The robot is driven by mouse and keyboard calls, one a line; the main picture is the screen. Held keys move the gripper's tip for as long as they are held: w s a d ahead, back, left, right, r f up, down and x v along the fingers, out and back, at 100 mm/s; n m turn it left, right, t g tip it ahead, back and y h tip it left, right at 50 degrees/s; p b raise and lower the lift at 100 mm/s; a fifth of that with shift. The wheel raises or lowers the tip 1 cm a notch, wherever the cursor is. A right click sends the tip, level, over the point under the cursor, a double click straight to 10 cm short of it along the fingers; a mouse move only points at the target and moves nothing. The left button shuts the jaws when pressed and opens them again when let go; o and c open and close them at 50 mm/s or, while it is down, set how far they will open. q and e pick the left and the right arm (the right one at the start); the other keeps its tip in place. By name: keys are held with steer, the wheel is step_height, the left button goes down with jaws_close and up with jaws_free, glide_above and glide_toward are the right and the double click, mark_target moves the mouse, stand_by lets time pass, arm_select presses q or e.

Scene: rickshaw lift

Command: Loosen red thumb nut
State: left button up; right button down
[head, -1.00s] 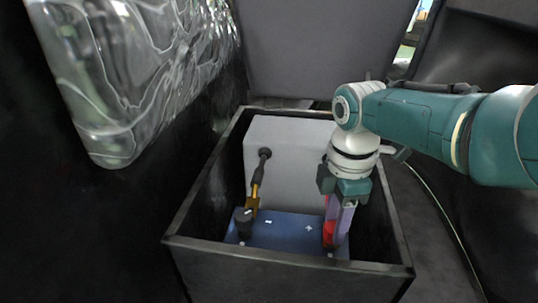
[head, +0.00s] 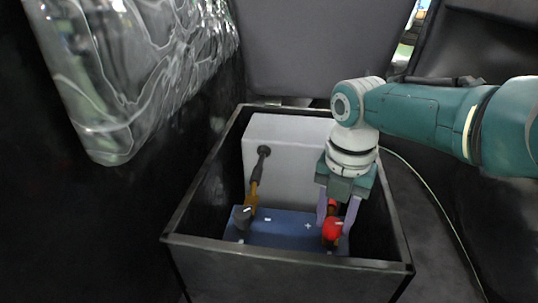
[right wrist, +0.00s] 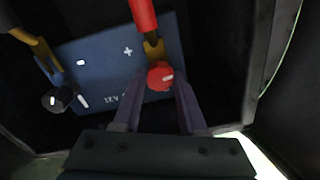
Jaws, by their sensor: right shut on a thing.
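The red thumb nut (head: 333,230) sits at the right end of the blue battery (head: 280,229), by the plus mark. In the right wrist view the red nut (right wrist: 160,77) lies between the fingertips, on a brass terminal clamp (right wrist: 153,48) with a red-sleeved cable (right wrist: 143,14). My right gripper (head: 334,221) points down into the box and is shut on the red nut, with one purple finger on each side. My left gripper is not in view.
A black-walled open box (head: 290,254) surrounds the battery, its walls close to my right gripper. A black thumb nut (head: 243,216) and a brass clamp (head: 252,192) stand on the battery's left side. A pale block (head: 292,155) stands behind.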

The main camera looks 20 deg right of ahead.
steer(key=n, duration=0.4)
steer(key=shift+n+b, duration=0.3)
steer(key=shift+b, duration=0.05)
steer(key=shift+n+b, duration=0.3)
steer(key=shift+n, duration=1.5)
steer(key=shift+c, duration=2.2)
jaws_free()
steer(key=shift+r, duration=0.1)
